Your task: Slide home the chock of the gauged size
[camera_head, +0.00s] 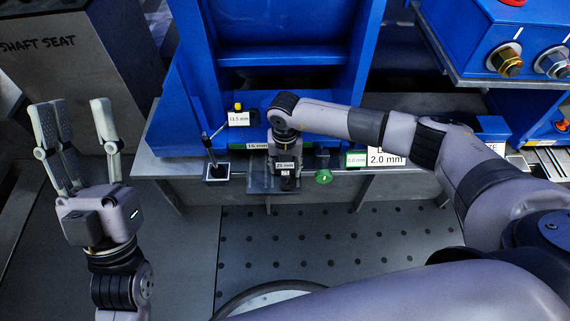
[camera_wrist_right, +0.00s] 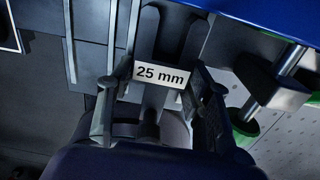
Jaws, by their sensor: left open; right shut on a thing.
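My right gripper (camera_head: 285,172) is shut on a dark chock labelled "25 mm" (camera_wrist_right: 161,74), down at the bench edge in front of the blue machine frame. My left gripper (camera_head: 75,108) is open and empty, raised at the left, well away from the bench. A green label reading "15 mm" (camera_head: 257,146) is just behind the right gripper.
A small stand with a square base (camera_head: 217,172) and a white tag (camera_head: 239,119) stands left of the right gripper. A green knob (camera_head: 323,176) and a "2.0 mm" sign (camera_head: 386,157) are to its right. A "SHAFT SEAT" block (camera_head: 60,75) fills the upper left.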

